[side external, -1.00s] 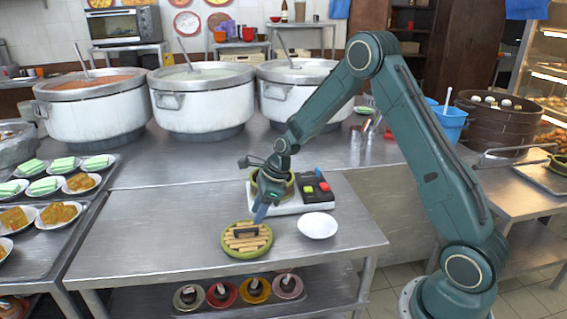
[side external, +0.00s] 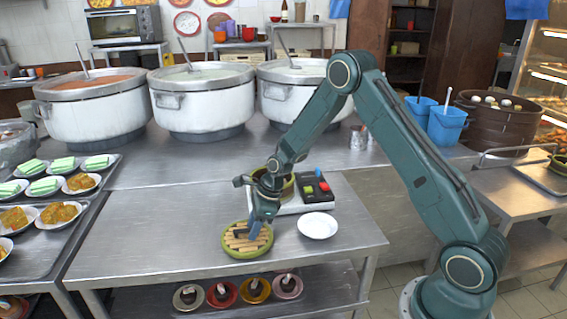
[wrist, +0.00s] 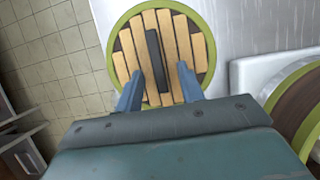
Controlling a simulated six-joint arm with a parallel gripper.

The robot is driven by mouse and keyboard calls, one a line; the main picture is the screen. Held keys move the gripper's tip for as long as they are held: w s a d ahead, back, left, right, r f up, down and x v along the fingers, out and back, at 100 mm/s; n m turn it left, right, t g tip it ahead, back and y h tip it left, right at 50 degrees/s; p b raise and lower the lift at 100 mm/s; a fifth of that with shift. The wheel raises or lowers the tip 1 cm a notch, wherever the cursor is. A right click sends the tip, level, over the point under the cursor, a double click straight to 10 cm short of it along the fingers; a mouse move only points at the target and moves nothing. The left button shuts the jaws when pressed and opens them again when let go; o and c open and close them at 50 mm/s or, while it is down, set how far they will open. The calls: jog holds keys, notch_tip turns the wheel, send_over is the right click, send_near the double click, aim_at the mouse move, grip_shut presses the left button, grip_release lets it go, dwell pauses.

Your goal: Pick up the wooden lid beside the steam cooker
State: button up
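The wooden lid (side external: 247,240) lies flat on the steel table, with tan slats, a green rim and a dark bar handle. In the wrist view the lid (wrist: 187,42) is ahead of the fingers, its handle (wrist: 156,62) running between their lines. My gripper (side external: 258,231) is just above the lid's right side; in the wrist view its two blue fingers (wrist: 157,88) are apart with nothing between the tips. Whether the fingers touch the lid cannot be told. The steam cooker (side external: 285,187) stands behind my gripper, partly hidden by it; its green-rimmed edge (wrist: 293,92) shows at the wrist view's right.
A white bowl (side external: 318,226) sits right of the lid. A control panel with coloured buttons (side external: 316,187) is beside the cooker. Large stockpots (side external: 203,108) stand at the back. The table's left part (side external: 150,225) is clear. Bowls sit on the shelf below.

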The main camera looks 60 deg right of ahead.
dwell(0.4)
grip_shut()
jog(key=shift+r, duration=0.15)
notch_tip(320, 180, up, 20)
dwell(0.8)
dwell(0.4)
